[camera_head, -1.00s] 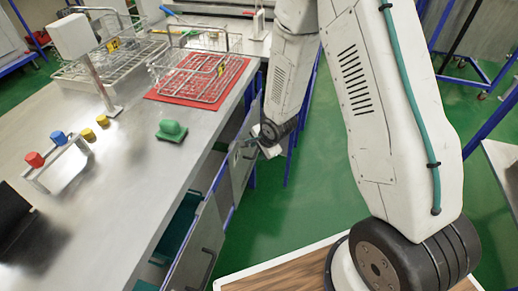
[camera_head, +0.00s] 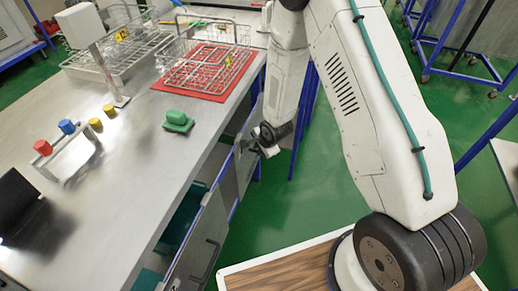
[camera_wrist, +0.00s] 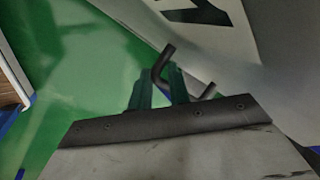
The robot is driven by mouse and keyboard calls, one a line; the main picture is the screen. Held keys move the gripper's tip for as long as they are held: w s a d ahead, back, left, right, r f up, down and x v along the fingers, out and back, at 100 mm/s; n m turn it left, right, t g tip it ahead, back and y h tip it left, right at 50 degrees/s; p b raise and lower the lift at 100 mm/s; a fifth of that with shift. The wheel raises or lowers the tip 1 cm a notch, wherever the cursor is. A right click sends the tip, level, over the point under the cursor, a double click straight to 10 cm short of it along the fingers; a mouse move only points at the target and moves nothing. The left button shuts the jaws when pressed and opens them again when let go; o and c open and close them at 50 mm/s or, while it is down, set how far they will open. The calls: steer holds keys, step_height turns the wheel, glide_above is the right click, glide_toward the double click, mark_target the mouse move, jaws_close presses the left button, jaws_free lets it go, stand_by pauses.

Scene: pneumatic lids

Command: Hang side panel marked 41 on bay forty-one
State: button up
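My gripper (camera_head: 266,140) is low beside the right side of the steel bench, at a grey side panel (camera_head: 246,164). In the wrist view, the dark bent handle (camera_wrist: 160,64) passes between the teal fingers of my gripper (camera_wrist: 160,88), which look closed around it. A pale panel face (camera_wrist: 225,42) behind the handle carries a black mark that is cut off by the frame edge, so I cannot read its number. Another grey panel with a dark handle (camera_head: 205,245) is on the bench side nearer to me. The bay number and the panel's edge contact are hidden.
The bench top (camera_head: 125,175) holds a red mat (camera_head: 212,91) with a wire basket, a green block (camera_head: 178,122) and several coloured knobs. A blue frame (camera_head: 304,110) stands right of my gripper. Green floor (camera_head: 300,200) is open between bench and base.

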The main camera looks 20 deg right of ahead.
jaws_close()
steer(key=shift+r, duration=0.2)
steer(key=shift+w+r, duration=0.1)
steer(key=shift+r, duration=1.3)
steer(key=s+d, duration=0.6)
steer(key=d, duration=0.2)
stand_by(0.7)
steer(key=shift+f, duration=0.1)
stand_by(0.8)
